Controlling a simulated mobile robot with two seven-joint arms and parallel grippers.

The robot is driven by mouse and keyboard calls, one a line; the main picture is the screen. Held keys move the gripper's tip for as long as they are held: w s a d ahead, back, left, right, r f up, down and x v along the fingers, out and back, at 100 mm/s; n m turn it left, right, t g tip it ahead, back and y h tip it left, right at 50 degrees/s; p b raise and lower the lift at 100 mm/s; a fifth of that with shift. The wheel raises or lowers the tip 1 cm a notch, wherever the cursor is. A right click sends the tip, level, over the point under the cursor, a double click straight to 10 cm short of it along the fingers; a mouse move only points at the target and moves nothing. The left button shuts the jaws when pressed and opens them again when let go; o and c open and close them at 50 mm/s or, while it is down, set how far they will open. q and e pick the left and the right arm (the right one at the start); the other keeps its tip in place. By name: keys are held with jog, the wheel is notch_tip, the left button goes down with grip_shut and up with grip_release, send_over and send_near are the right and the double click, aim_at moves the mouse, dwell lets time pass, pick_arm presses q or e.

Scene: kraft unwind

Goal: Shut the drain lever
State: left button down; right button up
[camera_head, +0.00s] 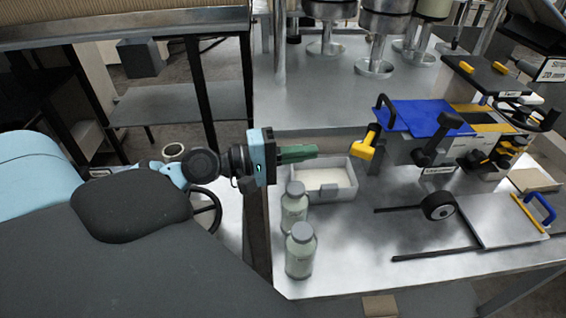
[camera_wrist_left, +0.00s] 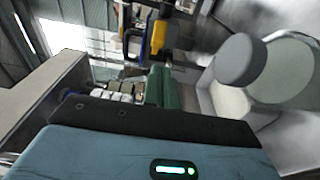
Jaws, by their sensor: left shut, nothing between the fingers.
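A yellow lever (camera_head: 364,149), which looks like the drain lever, hangs at the left end of the blue-topped machine (camera_head: 425,117), tilted, above the right side of a white tray. A yellow part, likely the same lever, shows near the top of the left wrist view (camera_wrist_left: 158,36). My left gripper (camera_head: 314,150) has green fingers, shut and empty, pointing right over the tray. It is to the left of the lever, with a gap between them. Its green fingers also show in the left wrist view (camera_wrist_left: 160,85). My right gripper is not in view.
The white tray (camera_head: 327,194) holds pale contents. Two grey-capped bottles (camera_head: 294,210) and (camera_head: 300,255) stand in front of it, below my left gripper. A black-and-white roller (camera_head: 438,206) and dark rods lie on the metal table (camera_head: 345,262). Metal stands (camera_head: 375,66) stand behind.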

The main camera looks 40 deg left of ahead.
pick_arm(q)
jog(key=shift+s+a+b, duration=0.2)
jog(key=shift+s, duration=1.15)
jog(key=shift+s+a+b, duration=0.15)
jog(key=shift+s+b, duration=0.05)
jog(key=shift+s, duration=1.1)
